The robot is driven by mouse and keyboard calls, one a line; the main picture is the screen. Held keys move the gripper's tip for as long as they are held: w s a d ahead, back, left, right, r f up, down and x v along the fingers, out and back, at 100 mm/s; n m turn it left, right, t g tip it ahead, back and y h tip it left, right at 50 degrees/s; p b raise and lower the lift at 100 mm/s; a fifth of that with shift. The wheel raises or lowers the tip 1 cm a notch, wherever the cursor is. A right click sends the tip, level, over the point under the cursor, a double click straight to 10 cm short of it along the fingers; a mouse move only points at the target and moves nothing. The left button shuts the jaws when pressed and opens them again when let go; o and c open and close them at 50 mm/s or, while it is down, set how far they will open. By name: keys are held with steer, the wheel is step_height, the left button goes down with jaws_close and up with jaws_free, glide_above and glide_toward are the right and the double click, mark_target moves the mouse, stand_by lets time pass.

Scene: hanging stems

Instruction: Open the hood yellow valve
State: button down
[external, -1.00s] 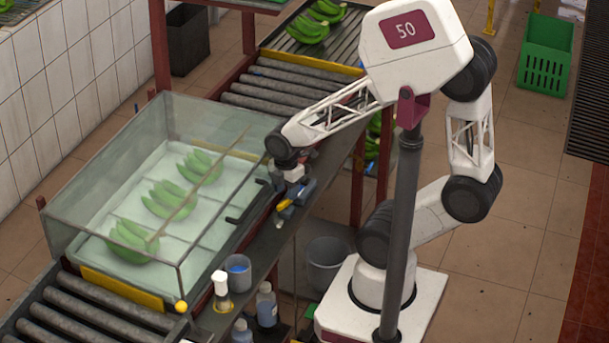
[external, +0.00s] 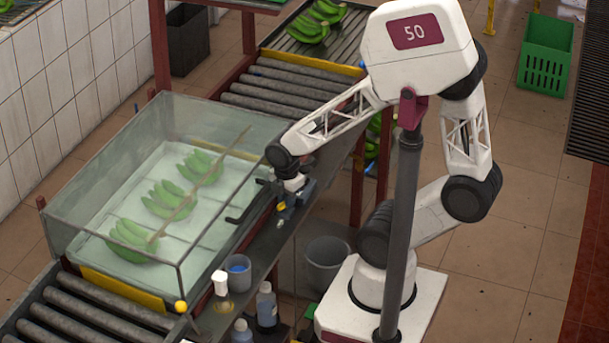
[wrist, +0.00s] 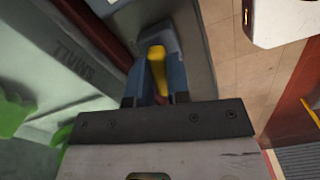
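The yellow valve handle (wrist: 157,70) shows in the wrist view as a short yellow bar between my two blue fingers, in front of a grey-blue body. My gripper (wrist: 156,88) has one finger on each side of the handle, very close to it. Whether both fingers press on it cannot be made out. In the external view my gripper (external: 290,205) is low beside the right side of the glass tank. Only a small yellow bit of the handle (external: 281,206) shows there, the rest hidden by the gripper.
The glass tank (external: 110,195) with water and green banana bunches is left of my gripper. A dark shelf (external: 262,255) runs below it, with a blue-filled cup (external: 238,268) and bottles (external: 266,305) nearer the camera. A grey bucket (external: 326,262) stands to the right.

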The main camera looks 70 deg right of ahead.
steer(key=shift+m, duration=0.4)
steer(key=m, duration=0.7)
steer(key=shift+s, duration=0.1)
steer(key=m, duration=0.7)
steer(key=shift+a, duration=0.1)
stand_by(0.3)
steer(key=c, duration=1.1)
jaws_free()
steer(key=shift+r, duration=3.95)
